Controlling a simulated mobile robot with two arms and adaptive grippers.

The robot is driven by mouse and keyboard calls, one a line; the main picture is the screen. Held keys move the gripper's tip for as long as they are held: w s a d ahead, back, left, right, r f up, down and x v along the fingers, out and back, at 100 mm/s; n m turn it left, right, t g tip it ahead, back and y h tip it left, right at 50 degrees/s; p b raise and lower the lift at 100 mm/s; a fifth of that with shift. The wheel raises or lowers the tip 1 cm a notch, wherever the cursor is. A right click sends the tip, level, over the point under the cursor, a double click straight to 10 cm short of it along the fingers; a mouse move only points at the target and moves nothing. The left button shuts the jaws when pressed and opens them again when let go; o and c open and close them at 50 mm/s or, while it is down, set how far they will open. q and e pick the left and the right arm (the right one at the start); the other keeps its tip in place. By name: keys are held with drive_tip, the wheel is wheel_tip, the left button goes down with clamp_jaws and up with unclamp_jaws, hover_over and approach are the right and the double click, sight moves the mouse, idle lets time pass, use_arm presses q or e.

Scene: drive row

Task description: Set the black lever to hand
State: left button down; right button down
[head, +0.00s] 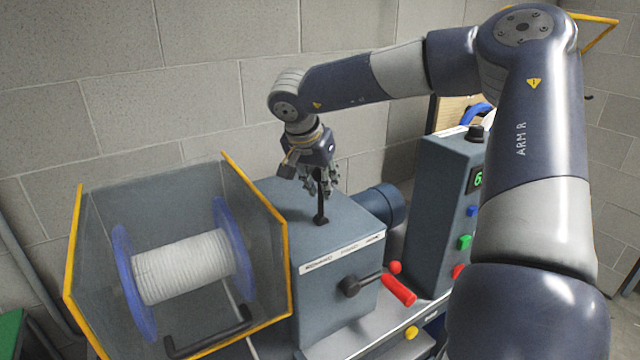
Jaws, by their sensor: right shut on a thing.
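The black lever (321,212) stands up from the top of the grey gearbox housing (350,238). My right gripper (320,190) reaches down over the housing and is shut on the upper part of the lever. The lever looks close to upright; its top is hidden between the fingers. A label strip (342,253) runs along the housing's top front edge, its lettering too small to read surely. My left gripper is not in view.
A guard with yellow edges (287,262) encloses a white rope spool (190,266) at left. A red-handled crank (398,289) sticks out from the housing's front. A control box (440,205) with coloured buttons stands at right, partly behind my right arm. A block wall is behind.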

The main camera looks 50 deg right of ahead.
drive_tip(key=c, duration=1.3)
unclamp_jaws()
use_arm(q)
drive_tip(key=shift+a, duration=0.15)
use_arm(e)
drive_tip(key=v, duration=1.2)
drive_tip(key=shift+s+a, duration=0.1)
drive_tip(key=shift+a, duration=0.05)
